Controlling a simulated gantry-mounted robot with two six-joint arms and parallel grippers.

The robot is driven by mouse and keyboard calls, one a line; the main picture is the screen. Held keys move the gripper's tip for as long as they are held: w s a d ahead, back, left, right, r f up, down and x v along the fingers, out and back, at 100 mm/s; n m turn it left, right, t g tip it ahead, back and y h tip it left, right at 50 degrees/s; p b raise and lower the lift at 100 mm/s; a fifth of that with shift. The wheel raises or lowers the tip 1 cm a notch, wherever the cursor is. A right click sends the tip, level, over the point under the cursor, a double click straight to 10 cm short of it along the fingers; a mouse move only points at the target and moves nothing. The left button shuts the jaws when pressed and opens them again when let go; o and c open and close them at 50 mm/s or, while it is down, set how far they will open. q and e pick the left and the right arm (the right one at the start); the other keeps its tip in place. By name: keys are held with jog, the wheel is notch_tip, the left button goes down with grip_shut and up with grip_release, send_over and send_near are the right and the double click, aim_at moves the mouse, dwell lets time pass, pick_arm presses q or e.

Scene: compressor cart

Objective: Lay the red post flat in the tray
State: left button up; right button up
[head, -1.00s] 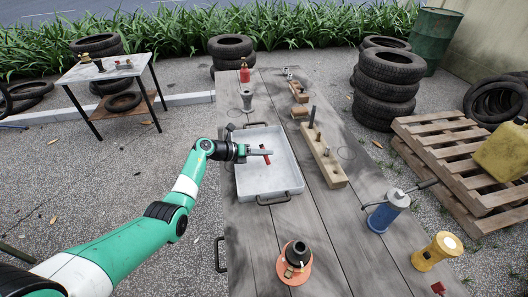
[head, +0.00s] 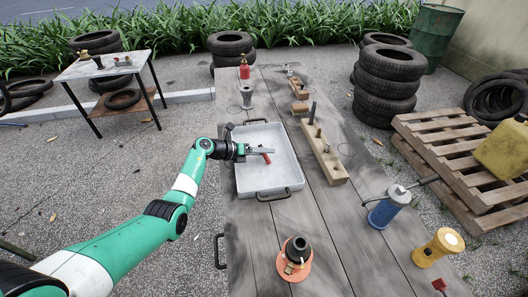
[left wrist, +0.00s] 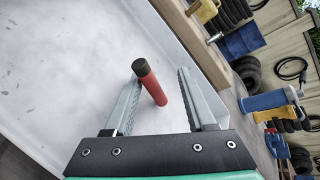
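The grey metal tray (head: 281,187) rests on the wooden table, with black handles at its near and far ends. The red post (head: 267,158) is inside it, slanted in the head view and partly hidden by my gripper. In the left wrist view the post (left wrist: 154,88) shows a dark cap, lies between the fingers and is nearer the left one; I cannot tell whether it touches that finger. It appears to be down on the tray floor. My left gripper (head: 262,151) reaches over the tray, and its fingers (left wrist: 168,88) are apart. My right gripper is not in view.
A wooden block with pegs (head: 323,155) stands right of the tray. A black-and-orange cone-shaped piece (head: 296,255) is in front. A blue canister (head: 388,207) and a yellow lamp-like piece (head: 437,250) are at near right. A red bottle (head: 244,70) stands at the far end.

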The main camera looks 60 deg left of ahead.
pick_arm(q)
jog(key=p+v, duration=0.5)
jog(key=v, duration=0.5)
jog(key=shift+s+r+p, duration=0.1)
jog(key=shift+r+p, duration=0.1)
jog(key=shift+p, duration=0.15)
jog(key=shift+s+r, duration=0.1)
jog(key=shift+s, duration=0.45)
